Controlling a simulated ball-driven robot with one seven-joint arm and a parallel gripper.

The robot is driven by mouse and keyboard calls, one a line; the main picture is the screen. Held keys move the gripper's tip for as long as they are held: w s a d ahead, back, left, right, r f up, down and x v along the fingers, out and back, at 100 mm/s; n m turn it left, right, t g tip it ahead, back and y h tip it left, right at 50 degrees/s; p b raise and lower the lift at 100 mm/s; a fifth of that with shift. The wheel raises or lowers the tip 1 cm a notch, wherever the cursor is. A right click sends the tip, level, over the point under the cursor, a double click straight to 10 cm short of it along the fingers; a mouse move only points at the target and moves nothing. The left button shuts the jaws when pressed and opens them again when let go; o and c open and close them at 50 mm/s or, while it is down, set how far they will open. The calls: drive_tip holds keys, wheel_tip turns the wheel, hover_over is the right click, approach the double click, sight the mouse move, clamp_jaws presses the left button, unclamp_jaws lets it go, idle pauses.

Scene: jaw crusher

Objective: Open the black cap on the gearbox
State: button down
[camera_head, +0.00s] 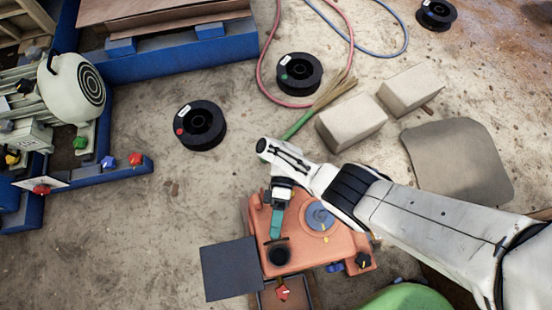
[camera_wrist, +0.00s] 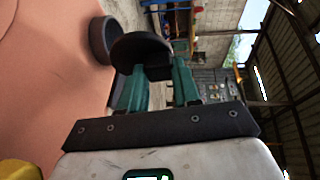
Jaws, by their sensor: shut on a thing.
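The orange gearbox (camera_head: 340,243) stands at the lower middle of the head view, and its orange face also fills the left of the wrist view (camera_wrist: 50,80). A dark round neck (camera_head: 279,255) sits on its near left part; it shows as a short dark cylinder in the wrist view (camera_wrist: 103,38). The black cap (camera_wrist: 140,48) is a dark disc beside this neck, tilted to it; whether they touch is unclear. My gripper (camera_head: 276,232) points down over the gearbox, its teal fingers (camera_wrist: 160,75) shut on the cap. In the head view the fingers largely hide the cap.
A dark square plate (camera_head: 230,270) lies left of the gearbox. A round grey disc (camera_head: 320,215) is on its top. Black spools (camera_head: 200,125), pale blocks (camera_head: 350,122) and hoses lie beyond. A blue-framed machine (camera_head: 70,90) stands left. The floor between is clear.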

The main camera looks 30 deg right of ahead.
drive_tip(key=shift+w+f+m, duration=0.1)
drive_tip(key=shift+f+m, duration=0.1)
drive_tip(key=shift+m, duration=0.1)
idle(0.4)
drive_tip(key=c, duration=0.8)
unclamp_jaws()
drive_tip(key=shift+d+r, duration=0.1)
drive_tip(key=shift+w, duration=0.1)
